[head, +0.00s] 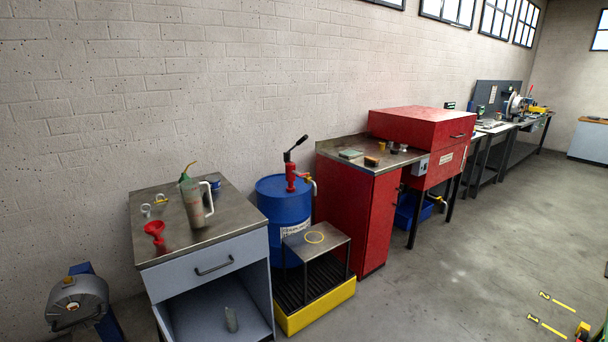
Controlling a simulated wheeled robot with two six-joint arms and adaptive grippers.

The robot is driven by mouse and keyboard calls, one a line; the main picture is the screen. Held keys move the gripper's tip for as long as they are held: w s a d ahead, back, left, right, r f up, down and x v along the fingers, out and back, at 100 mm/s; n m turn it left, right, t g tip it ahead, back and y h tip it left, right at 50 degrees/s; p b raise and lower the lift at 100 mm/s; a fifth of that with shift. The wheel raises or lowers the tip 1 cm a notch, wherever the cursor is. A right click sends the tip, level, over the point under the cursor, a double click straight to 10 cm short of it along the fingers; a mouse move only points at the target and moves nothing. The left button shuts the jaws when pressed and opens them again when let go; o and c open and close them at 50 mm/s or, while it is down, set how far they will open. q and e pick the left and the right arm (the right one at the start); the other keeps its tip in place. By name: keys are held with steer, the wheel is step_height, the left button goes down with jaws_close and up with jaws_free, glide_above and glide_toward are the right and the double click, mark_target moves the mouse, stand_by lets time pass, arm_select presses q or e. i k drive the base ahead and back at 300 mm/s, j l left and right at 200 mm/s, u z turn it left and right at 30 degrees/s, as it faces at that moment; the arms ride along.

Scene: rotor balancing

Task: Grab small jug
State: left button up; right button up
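A small jug (194,208) stands upright on the grey cabinet's worktop at the left.
A red funnel (155,231), small rings (160,199) and a blue tin (215,184) share the cabinet top (207,239). A grey bottle (231,319) stands inside below. A blue drum (271,204) with a hand pump and red cabinets (354,222) stand right. The right floor is largely open.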

mark_target(230, 318)
steer(key=j+u, duration=0.4)
steer(key=i+j+u, duration=0.15)
steer(key=j+u, duration=0.2)
steer(key=j, duration=0.15)
